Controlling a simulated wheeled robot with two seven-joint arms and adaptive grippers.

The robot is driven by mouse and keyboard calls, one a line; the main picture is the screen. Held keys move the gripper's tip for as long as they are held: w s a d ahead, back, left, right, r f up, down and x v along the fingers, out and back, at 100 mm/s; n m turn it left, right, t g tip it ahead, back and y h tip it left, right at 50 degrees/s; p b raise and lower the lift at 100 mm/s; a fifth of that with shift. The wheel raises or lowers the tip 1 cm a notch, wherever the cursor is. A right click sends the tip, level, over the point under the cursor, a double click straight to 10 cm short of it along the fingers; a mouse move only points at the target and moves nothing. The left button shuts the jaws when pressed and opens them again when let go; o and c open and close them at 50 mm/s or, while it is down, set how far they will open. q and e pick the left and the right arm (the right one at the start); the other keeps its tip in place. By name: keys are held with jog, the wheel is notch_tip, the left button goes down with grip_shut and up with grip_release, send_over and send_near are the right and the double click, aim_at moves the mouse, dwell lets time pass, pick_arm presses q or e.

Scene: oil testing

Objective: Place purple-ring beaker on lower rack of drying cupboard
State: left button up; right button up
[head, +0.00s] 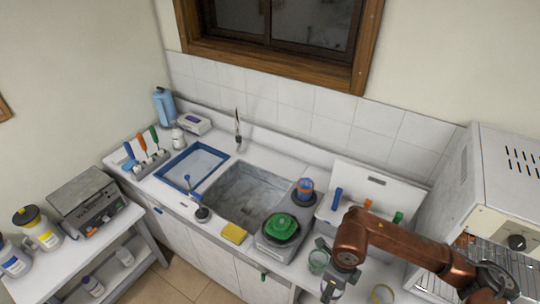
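The drying cupboard (506,183) is the white box at the far right, with vent slots and a dark knob. Its wire rack (512,267) shows low at the right edge, partly behind my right arm. My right gripper (329,292) points down over the counter near the bottom edge. It is small and dark, and I cannot tell whether its fingers hold anything. I cannot make out a purple ring; the beaker may be hidden at the gripper. My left gripper is not in view.
Another glass vessel with a yellowish rim (382,294) stands right of the gripper. A grey device with a green top (283,227) sits left of it. The sink (240,193), a blue-rimmed tray (192,165) and a yellow sponge (234,233) lie farther left.

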jog(key=n, duration=0.2)
jog(key=w+n, duration=0.1)
jog(key=f+n+b, duration=0.1)
jog(key=n, duration=0.1)
jog(key=shift+w+d+n, duration=0.15)
jog(key=shift+d+n, duration=0.15)
jog(key=n, duration=0.2)
jog(key=w+n+b, duration=0.1)
jog(key=n, duration=0.1)
jog(key=f+n+b, duration=0.1)
jog(key=n, duration=0.2)
jog(key=shift+w+d, duration=0.3)
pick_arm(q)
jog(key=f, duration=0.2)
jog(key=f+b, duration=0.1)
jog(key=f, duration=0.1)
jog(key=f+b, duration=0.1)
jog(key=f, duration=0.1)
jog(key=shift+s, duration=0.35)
pick_arm(e)
jog(key=w+n, duration=0.1)
jog(key=n, duration=0.7)
jog(key=w+d+f+n, duration=0.1)
jog(key=n, duration=0.3)
jog(key=shift+w+d+n, duration=0.1)
jog(key=shift+w+n, duration=0.2)
jog(key=shift+n, duration=0.1)
jog(key=shift+f, duration=0.1)
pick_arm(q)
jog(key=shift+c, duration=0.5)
